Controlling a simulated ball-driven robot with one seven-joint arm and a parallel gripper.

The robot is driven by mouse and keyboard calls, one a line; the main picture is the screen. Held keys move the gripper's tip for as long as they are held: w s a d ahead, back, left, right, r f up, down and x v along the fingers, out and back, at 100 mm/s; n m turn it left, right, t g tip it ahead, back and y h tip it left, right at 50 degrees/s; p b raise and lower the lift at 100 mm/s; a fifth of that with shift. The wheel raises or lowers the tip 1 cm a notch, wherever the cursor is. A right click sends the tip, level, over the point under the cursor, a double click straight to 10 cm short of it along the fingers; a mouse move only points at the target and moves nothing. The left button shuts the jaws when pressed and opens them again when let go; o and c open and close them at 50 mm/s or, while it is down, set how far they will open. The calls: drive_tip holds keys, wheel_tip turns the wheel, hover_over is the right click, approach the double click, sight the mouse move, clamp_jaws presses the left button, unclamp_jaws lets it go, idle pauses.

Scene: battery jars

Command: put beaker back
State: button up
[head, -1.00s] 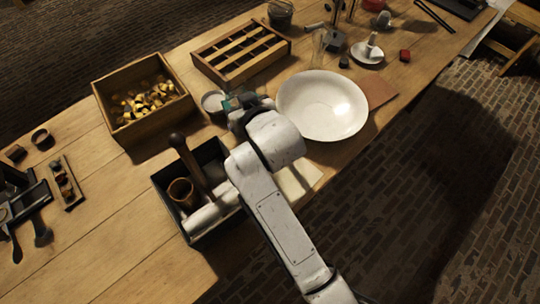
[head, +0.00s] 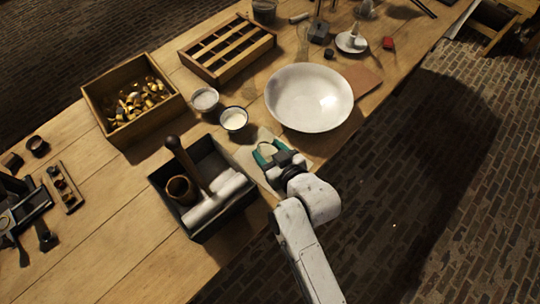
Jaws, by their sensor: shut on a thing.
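My gripper (head: 269,154) has teal fingertips and is low over or at a pale sheet near the table's front edge, right of the black tray. It is shut on what looks like the clear glass beaker (head: 267,148). Only a faint round rim shows between the fingertips, and the rest is hard to make out. I cannot tell whether the beaker touches the sheet (head: 246,161).
A box of brass pieces (head: 108,140) and a slotted wooden rack (head: 210,76) are further back.

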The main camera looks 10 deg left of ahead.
sight(269, 157)
drive_tip(key=shift+d+f, duration=0.1)
drive_tip(key=shift+f, duration=1.5)
drive_tip(key=shift+f, duration=0.1)
drive_tip(key=o, duration=1.4)
drive_tip(key=shift+s, duration=0.1)
drive_tip(key=shift+c, duration=0.2)
drive_tip(key=shift+r, duration=0.2)
drive_tip(key=b+v, duration=0.1)
drive_tip(key=v, duration=1.1)
drive_tip(key=shift+f, duration=0.1)
